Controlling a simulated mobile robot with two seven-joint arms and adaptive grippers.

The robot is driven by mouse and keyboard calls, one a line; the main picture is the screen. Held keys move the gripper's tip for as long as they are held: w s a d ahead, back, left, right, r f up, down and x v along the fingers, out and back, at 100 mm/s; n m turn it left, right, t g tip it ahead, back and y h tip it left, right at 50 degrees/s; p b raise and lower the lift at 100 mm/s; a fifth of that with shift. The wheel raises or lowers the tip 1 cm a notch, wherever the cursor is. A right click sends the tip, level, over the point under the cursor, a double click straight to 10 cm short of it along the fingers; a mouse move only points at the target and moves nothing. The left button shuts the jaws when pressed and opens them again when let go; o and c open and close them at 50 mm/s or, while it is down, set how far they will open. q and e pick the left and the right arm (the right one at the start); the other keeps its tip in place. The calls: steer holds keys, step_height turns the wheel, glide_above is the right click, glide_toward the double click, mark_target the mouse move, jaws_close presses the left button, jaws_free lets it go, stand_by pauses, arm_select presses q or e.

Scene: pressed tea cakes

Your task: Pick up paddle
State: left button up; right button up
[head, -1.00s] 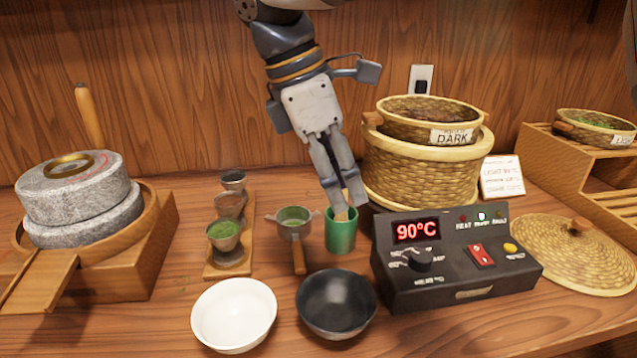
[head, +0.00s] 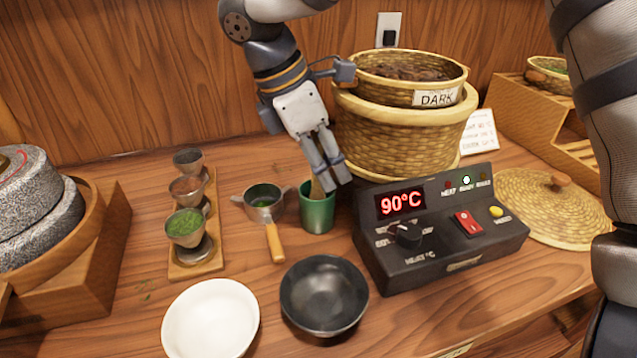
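The wooden paddle (head: 317,188) stands in a green cup (head: 318,214). Only a short part of it shows above the rim; the rest is hidden in the cup and behind a finger. My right gripper (head: 337,185) points down over the cup, with its grey fingertips at the rim, right beside the top of the paddle. The fingers look close together, but I cannot tell whether they grip the paddle. My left gripper is not in view.
A black bowl (head: 324,296) and white bowl (head: 211,318) are in front. A heater box (head: 440,228) and basket (head: 400,135) crowd the right. A stone mill (head: 45,215) stands left.

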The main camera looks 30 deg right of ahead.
steer(key=shift+f, duration=0.15)
jaws_close()
